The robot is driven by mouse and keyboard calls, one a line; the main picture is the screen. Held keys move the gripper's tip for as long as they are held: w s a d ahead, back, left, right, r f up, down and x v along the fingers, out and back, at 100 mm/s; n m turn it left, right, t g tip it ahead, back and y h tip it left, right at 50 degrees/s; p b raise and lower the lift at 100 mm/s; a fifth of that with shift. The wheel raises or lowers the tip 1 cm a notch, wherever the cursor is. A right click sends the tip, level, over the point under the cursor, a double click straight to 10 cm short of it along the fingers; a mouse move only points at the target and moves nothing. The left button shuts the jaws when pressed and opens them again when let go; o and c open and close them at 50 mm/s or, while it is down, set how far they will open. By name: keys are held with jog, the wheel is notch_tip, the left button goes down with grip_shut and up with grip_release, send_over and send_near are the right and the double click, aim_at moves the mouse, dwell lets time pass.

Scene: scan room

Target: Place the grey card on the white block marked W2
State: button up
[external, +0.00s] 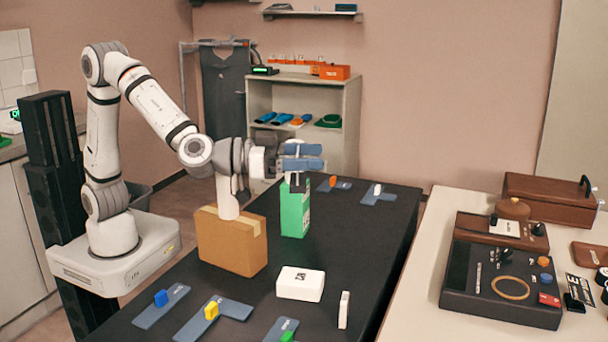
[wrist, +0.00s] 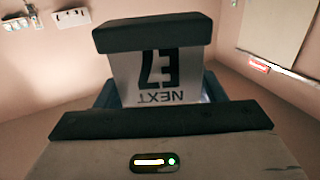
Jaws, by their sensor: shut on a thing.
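My gripper (external: 301,157) is raised over the far part of the black table, above and close to the green carton. In the wrist view its two dark finger pads (wrist: 157,80) are shut on a light grey card (wrist: 126,75) printed with "NEXT" and "E7", seen upside down. In the external view the card is hard to make out at the fingers. The white block (external: 300,284) lies flat on the table nearer the camera, well below my gripper, with a small dark mark on top. Its top is bare.
A narrow white upright piece (external: 344,310) stands right of the block. Blue-grey plates with coloured pieces lie in front, including a yellow one (external: 211,310).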

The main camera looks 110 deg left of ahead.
jog(key=shift+d+f, duration=0.7)
jog(key=shift+d, duration=0.25)
send_over(304, 284)
notch_tip(304, 284, down, 20)
jog(key=shift+f+b, duration=0.25)
jog(key=shift+b, duration=0.2)
